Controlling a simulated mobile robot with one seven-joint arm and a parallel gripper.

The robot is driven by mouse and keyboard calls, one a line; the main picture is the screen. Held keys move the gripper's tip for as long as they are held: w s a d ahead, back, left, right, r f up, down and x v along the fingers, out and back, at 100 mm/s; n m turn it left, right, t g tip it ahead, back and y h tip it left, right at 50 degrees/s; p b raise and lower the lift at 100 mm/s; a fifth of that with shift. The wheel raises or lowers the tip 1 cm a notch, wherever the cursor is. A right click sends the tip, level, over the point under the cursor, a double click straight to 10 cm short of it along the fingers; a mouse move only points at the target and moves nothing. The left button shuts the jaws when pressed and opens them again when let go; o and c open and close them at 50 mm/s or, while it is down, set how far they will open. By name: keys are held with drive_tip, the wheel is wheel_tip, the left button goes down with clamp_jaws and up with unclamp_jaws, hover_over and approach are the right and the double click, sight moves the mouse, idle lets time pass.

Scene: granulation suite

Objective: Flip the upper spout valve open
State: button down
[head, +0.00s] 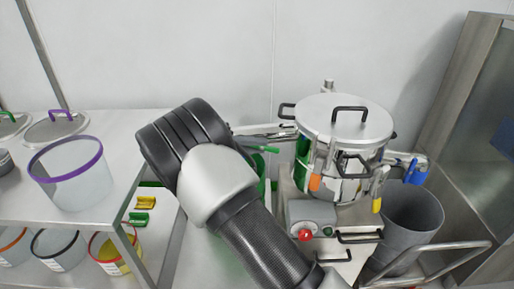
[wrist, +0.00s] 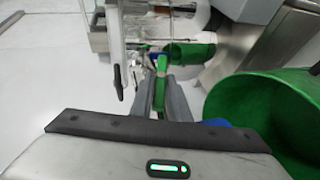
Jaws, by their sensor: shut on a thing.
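A steel lidded vessel (head: 343,135) stands on the bench in the head view. A blue spout fitting (head: 405,165) sticks out at its right side. On its left, partly behind my arm, green parts (head: 264,150) show. In the wrist view my gripper (wrist: 163,88) has its two dark fingers closed on either side of a narrow green lever (wrist: 160,84), which I take for the spout valve's handle. The lever stands roughly along the fingers. A blue part and a green cylinder (wrist: 190,53) sit just beyond it. My arm hides most of the gripper in the head view.
A large green container (wrist: 262,112) fills the right of the wrist view, close to my gripper. A grey bin (head: 412,222) stands right of the vessel. A control box with a red button (head: 305,235) sits in front. A shelf with tubs (head: 72,178) stands left.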

drive_tip(key=shift+f+n+t+h+b, duration=0.25)
drive_tip(key=shift+n+t+h+b, duration=0.3)
drive_tip(key=shift+h, duration=0.75)
drive_tip(key=c, duration=1.7)
unclamp_jaws()
drive_tip(key=p+v, duration=0.1)
drive_tip(key=v, duration=0.6)
drive_tip(key=shift+a+f, duration=0.1)
drive_tip(key=shift+a, duration=0.1)
drive_tip(key=shift+s, duration=0.1)
